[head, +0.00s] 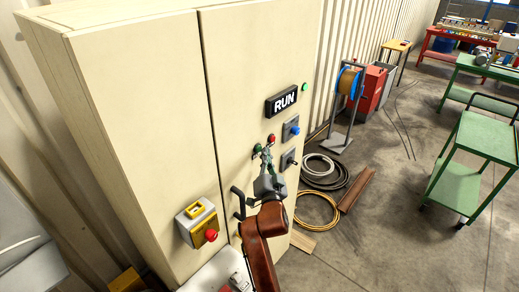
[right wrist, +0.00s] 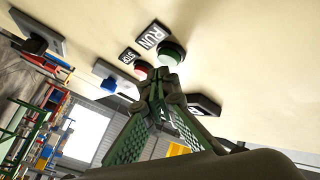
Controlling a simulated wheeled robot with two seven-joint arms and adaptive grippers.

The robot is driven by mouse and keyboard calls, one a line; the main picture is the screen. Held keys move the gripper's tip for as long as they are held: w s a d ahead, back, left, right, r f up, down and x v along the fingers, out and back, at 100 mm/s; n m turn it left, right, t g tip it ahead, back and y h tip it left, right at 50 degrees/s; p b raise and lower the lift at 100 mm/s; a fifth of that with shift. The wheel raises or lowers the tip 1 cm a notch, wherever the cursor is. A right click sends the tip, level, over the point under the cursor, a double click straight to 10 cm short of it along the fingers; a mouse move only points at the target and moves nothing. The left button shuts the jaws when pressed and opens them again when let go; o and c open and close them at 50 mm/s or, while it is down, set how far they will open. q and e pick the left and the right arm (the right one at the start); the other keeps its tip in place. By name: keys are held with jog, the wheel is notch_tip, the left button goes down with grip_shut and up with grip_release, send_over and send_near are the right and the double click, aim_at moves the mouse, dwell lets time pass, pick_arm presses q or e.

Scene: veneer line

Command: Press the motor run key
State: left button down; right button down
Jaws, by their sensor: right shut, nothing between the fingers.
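The motor run key is a round green button (right wrist: 172,52) beside a small RUN label (right wrist: 152,36) in the right wrist view. In the head view the green button (head: 257,149) is on the cream cabinet door. A red button (right wrist: 142,72) with a STOP label (right wrist: 129,55) is beside it; it also shows in the head view (head: 271,138). My right gripper (head: 266,153) is shut and empty, its fingertips close in front of the buttons. In the right wrist view the fingertips (right wrist: 162,82) overlap the green button's edge; I cannot tell whether they touch. My left gripper is out of view.
The cabinet (head: 260,60) also carries a lit RUN sign (head: 281,100), a green lamp (head: 305,87), a blue knob (head: 295,131), a black switch (head: 289,160), a black handle (head: 238,203) and a red emergency button (head: 211,235). Hose coils (head: 318,210) lie on the floor at right.

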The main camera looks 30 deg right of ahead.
jog(key=shift+s+d, duration=0.1)
jog(key=shift+s, duration=0.2)
jog(key=s, duration=0.1)
jog(key=s+d+p, duration=0.1)
jog(key=s, duration=0.1)
jog(key=s+d+p, duration=0.1)
jog(key=shift+s, duration=0.3)
dwell(0.8)
